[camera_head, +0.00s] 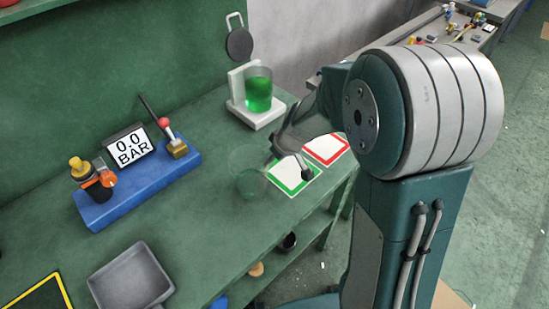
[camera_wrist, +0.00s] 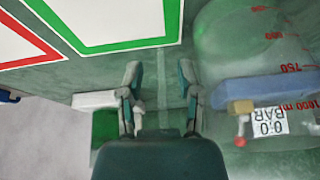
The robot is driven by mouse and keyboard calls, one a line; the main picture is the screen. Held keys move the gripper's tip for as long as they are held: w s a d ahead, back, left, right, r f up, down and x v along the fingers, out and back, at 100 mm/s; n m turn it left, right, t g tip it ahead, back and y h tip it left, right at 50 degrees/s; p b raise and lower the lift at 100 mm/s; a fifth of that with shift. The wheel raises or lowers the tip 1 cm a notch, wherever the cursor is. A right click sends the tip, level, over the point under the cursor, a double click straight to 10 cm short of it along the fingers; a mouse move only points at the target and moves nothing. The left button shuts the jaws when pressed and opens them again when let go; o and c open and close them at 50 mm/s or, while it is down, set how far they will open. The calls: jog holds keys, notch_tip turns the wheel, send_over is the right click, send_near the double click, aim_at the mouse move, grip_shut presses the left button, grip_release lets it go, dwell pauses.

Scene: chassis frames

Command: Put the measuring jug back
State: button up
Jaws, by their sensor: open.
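The measuring jug (camera_head: 251,184) is clear and looks empty. It stands on the green bench just left of the green-bordered white sheet (camera_head: 294,176). In the wrist view the jug (camera_wrist: 238,45) fills the right side, with red volume marks. My gripper (camera_head: 288,168) is above the bench by that sheet, right of the jug. In the wrist view my gripper (camera_wrist: 160,68) is open with nothing between its fingers, and the jug is beside it, apart from the grip. A second clear vessel with green liquid (camera_head: 258,92) stands on a white stand (camera_head: 264,117) at the back.
A red-bordered sheet (camera_head: 326,149) lies right of the green one. A blue base (camera_head: 137,190) carries a gauge reading 0.0 BAR (camera_head: 129,146) and a red-knobbed lever (camera_head: 167,123). A grey tray (camera_head: 131,278) stands at the front left. Bench surface between tray and jug is clear.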

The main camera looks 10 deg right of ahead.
jog(key=shift+r, duration=0.1)
jog(key=v, duration=1.2)
jog(key=s+d+r+m+t+h, duration=0.1)
jog(key=s+r+m, duration=0.2)
jog(key=s, duration=0.6)
jog(key=s+d+r+m+t+h, duration=0.1)
jog(key=s+r+m, duration=0.2)
jog(key=s, duration=0.7)
jog(key=shift+d+r+h, duration=0.4)
jog(key=shift+r, duration=0.05)
